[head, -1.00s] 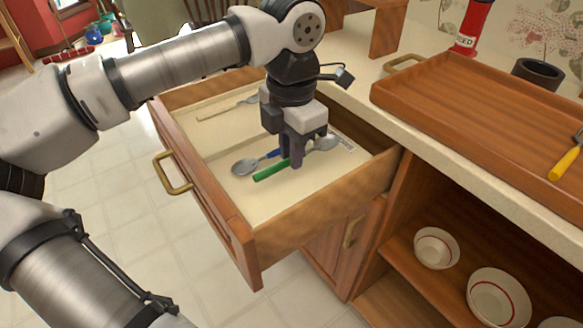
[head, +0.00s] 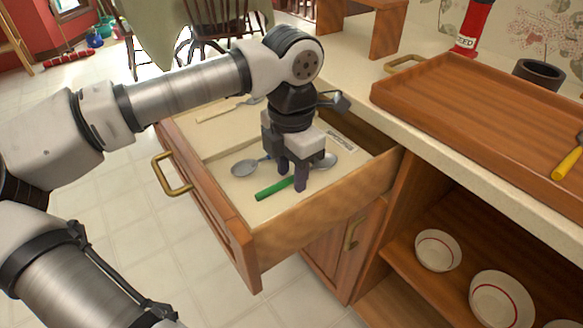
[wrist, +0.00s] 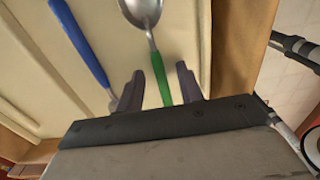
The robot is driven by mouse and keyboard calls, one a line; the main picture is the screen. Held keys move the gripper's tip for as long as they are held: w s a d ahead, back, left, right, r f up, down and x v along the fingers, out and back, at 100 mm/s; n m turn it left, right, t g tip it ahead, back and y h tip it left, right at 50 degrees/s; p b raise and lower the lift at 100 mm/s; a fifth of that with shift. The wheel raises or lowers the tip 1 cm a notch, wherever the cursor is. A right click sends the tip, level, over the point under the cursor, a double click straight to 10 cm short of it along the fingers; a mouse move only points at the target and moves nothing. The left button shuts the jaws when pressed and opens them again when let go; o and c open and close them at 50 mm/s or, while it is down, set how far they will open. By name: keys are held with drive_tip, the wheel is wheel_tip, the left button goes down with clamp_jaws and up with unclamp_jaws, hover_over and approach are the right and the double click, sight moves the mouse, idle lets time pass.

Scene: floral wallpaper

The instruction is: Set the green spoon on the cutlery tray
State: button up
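The green spoon has a green handle (head: 273,188) and a metal bowl (head: 326,161). It lies in the open drawer near its right wall. My gripper (head: 291,187) is low in the drawer over the handle. In the wrist view my gripper (wrist: 160,85) is open, with a finger on each side of the green handle (wrist: 161,78) and gaps between. The spoon's bowl (wrist: 141,12) points away from the gripper there. The brown wooden cutlery tray (head: 450,85) stands on the counter at right, outside the drawer.
A blue-handled spoon (wrist: 80,42) lies beside the green one; its bowl (head: 244,168) shows at left. A yellow-handled utensil (head: 566,163) lies on the tray. Drawer walls (head: 320,212) surround the gripper. Bowls (head: 438,250) sit on the shelf below.

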sight(291, 176)
wheel_tip(291, 176, up, 12)
drive_tip(key=p, duration=0.2)
drive_tip(key=shift+r, duration=0.2)
drive_tip(key=shift+d, duration=0.1)
